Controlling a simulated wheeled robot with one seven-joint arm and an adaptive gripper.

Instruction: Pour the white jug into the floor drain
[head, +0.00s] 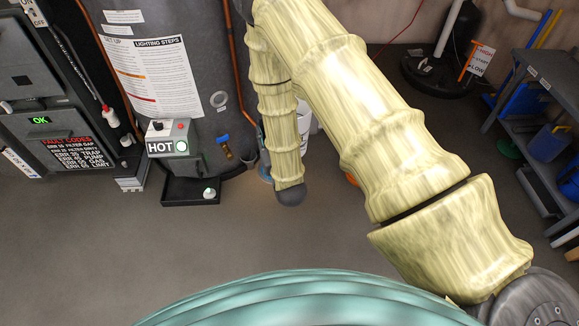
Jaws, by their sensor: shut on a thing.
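My cream-coloured arm runs from the lower right up to the top middle, then bends down to a dark rounded joint. My gripper's fingers do not show; whatever they hold is hidden. A white object (303,118) shows partly in the gap between my arm's links. It may be the white jug, but most of it is covered and I cannot tell whether it is held. I cannot make out a floor drain with certainty; part of the floor is hidden behind my arm.
A grey tank (215,60) with a lighting-steps sheet stands at the upper left, beside a dark control cabinet (60,120). A HOT box (172,140) is above a black tray (190,190). A shelf (545,75) stands right. The grey floor (150,255) is open in front.

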